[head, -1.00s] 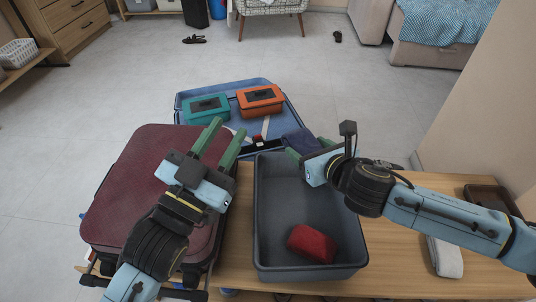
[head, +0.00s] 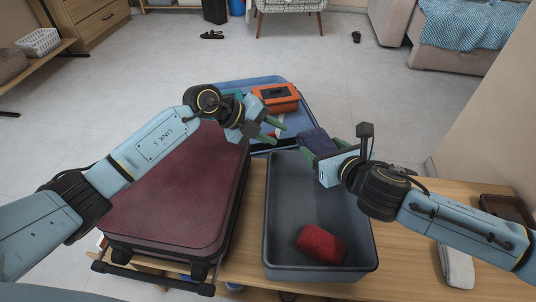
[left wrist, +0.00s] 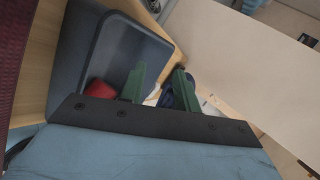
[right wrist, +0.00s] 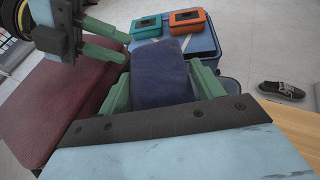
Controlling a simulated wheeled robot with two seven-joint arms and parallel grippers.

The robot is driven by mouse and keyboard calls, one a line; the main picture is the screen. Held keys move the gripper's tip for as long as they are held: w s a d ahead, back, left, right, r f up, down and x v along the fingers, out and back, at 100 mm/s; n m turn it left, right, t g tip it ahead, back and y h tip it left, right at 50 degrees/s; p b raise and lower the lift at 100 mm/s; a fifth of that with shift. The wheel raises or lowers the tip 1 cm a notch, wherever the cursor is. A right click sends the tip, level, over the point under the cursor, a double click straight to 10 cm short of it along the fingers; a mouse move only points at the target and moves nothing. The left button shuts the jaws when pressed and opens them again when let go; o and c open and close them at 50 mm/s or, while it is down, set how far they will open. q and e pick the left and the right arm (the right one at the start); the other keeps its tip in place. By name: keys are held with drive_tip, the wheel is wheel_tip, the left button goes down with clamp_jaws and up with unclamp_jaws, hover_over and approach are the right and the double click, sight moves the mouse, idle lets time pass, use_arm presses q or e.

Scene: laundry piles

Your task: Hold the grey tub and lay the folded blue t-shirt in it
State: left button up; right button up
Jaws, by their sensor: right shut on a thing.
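The grey tub (head: 283,225) stands on the wooden table, with a folded red cloth (head: 320,244) inside at its near end. My right gripper (head: 318,146) is shut on the folded dark blue t-shirt (head: 314,138), at the tub's far end. In the right wrist view the t-shirt (right wrist: 160,75) sits between the green fingers. My left gripper (head: 274,131) is open and empty, just beyond the tub's far left corner and apart from its rim. In the left wrist view its fingers (left wrist: 157,85) appear in front of the tub (left wrist: 140,45).
A closed dark red suitcase (head: 175,205) stands left of the tub. Beyond is an open blue suitcase (head: 232,84) with a teal case (head: 233,93) and an orange case (head: 275,96).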

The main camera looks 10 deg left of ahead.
use_arm(q)
drive_tip(key=w+a+f+g+y, duration=0.2)
drive_tip(key=a+y, duration=0.6)
drive_tip(key=m+g+y, duration=0.1)
drive_tip(key=m+g, duration=0.1)
drive_tip(key=m, duration=0.3)
hover_over(269, 184)
drive_tip(key=w+a, duration=0.1)
drive_tip(key=w, duration=0.3)
drive_tip(key=shift+s+a+f, duration=0.1)
drive_tip(key=shift+s+f, duration=0.15)
drive_tip(key=shift+f, duration=0.75)
drive_tip(key=shift+f+g, duration=0.3)
drive_tip(key=shift+f, duration=0.05)
drive_tip(key=f, duration=1.1)
drive_tip(key=shift+d, duration=0.25)
drive_tip(key=shift+c, duration=0.3)
clamp_jaws()
